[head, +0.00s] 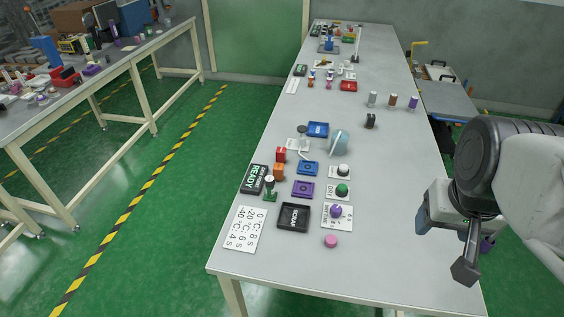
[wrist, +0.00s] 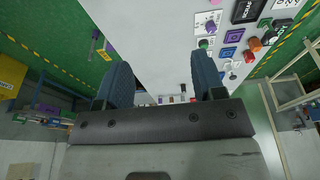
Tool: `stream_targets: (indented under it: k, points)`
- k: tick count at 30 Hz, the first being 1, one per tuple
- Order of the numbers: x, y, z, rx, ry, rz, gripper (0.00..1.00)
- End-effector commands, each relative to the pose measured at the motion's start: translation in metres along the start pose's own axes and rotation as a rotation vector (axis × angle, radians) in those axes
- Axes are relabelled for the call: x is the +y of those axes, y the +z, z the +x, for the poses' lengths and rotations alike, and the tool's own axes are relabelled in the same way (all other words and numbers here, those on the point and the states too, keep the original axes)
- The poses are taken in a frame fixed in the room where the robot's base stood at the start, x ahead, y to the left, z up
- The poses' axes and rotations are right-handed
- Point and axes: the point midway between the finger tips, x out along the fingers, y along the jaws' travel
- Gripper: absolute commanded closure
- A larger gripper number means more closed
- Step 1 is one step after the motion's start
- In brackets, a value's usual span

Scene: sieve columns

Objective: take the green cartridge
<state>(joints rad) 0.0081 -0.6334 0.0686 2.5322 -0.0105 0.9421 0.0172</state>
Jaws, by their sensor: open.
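Two green things stand on the long grey table. One is a small upright dark-green piece (head: 270,188) beside the black READY sign. The other is a round green piece (head: 342,190) on a white card, also in the wrist view (wrist: 203,43). I cannot tell which is the cartridge. My gripper (head: 445,245) is at the table's right side, well to the right of both and apart from them. In the wrist view its two blue-padded fingers (wrist: 162,72) are spread with nothing between them.
A purple-topped piece (head: 336,211), a black SCRAP tray (head: 293,217) and a purple tray (head: 303,188) crowd the near left. A pink disc (head: 331,241) lies near the front edge. Three cylinders (head: 392,101) stand farther back.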

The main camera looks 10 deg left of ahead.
Motion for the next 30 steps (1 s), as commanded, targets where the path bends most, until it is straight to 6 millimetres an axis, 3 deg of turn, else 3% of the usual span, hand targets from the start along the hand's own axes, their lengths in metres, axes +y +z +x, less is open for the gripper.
stream_targets:
  k: [11,20,30]
  points:
    - [-0.008,-0.017,0.004,-0.011,-0.006,-0.065,0.37]
    - [-0.038,-0.07,0.02,-0.041,-0.026,-0.278,0.37]
    - [-0.091,-0.134,0.055,-0.077,-0.055,-0.568,0.37]
